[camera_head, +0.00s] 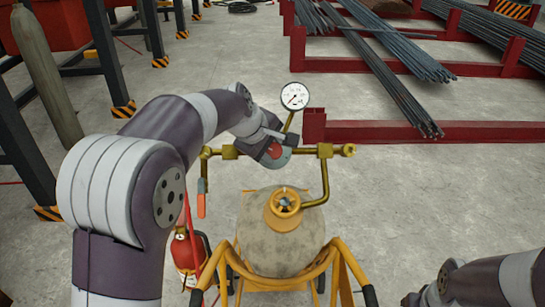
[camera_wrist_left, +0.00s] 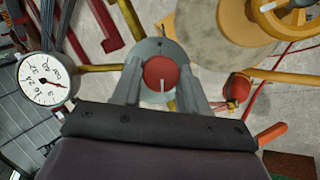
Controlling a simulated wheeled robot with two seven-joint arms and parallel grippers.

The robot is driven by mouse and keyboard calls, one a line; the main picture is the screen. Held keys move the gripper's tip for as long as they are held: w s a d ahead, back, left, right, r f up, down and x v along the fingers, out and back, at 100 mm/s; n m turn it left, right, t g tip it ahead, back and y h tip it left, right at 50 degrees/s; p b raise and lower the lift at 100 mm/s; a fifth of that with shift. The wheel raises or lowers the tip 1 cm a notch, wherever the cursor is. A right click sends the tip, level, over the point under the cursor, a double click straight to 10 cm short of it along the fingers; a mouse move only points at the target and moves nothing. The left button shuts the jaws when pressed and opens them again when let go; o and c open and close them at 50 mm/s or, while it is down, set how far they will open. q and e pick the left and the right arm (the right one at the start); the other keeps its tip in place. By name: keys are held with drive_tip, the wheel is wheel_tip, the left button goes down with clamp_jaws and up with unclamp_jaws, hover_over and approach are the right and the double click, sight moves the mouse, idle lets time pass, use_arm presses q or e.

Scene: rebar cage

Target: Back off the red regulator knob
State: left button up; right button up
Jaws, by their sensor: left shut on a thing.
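The red regulator knob (camera_wrist_left: 161,73), with a white line on its face, sits in front of a round grey regulator body (camera_wrist_left: 150,47) in the left wrist view. My left gripper (camera_wrist_left: 161,80) has one finger on each side of the knob and is shut on it. In the head view, my left gripper (camera_head: 274,154) reaches the brass pipe from the left and hides most of the regulator; a bit of red shows there. A white dial gauge (camera_head: 295,96) stands above; it also shows in the left wrist view (camera_wrist_left: 44,78). My right gripper is out of view.
A grey cylinder (camera_head: 282,248) with a yellow valve top stands in a yellow frame (camera_head: 345,262) below the brass pipe (camera_head: 325,180). An orange lever (camera_head: 201,205) hangs left. Red racks (camera_head: 400,132) with steel bars lie behind. Grey floor is open at right.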

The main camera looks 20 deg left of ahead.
use_arm(q)
drive_tip(key=n+b, duration=0.1)
drive_tip(key=n+t+b, duration=0.1)
drive_tip(key=n+b, duration=0.1)
drive_tip(key=n+t+h+b, duration=0.1)
drive_tip(key=n+b, duration=0.1)
drive_tip(key=shift+s+a+f, duration=0.1)
drive_tip(key=shift+s+f, duration=0.05)
drive_tip(key=shift+f, duration=0.2)
drive_tip(key=shift+n+t+b, duration=0.7)
drive_tip(key=shift+n+b, duration=0.4)
drive_tip(key=shift+s+r+n+t+b, duration=0.1)
drive_tip(key=shift+n+t+b, duration=0.6)
drive_tip(key=shift+n, duration=0.8)
drive_tip(key=o, duration=1)
drive_tip(key=shift+o, duration=0.2)
drive_tip(key=shift+s, duration=0.1)
drive_tip(key=b+v, duration=0.1)
drive_tip(key=v, duration=1.1)
drive_tip(key=shift+s+r, duration=0.3)
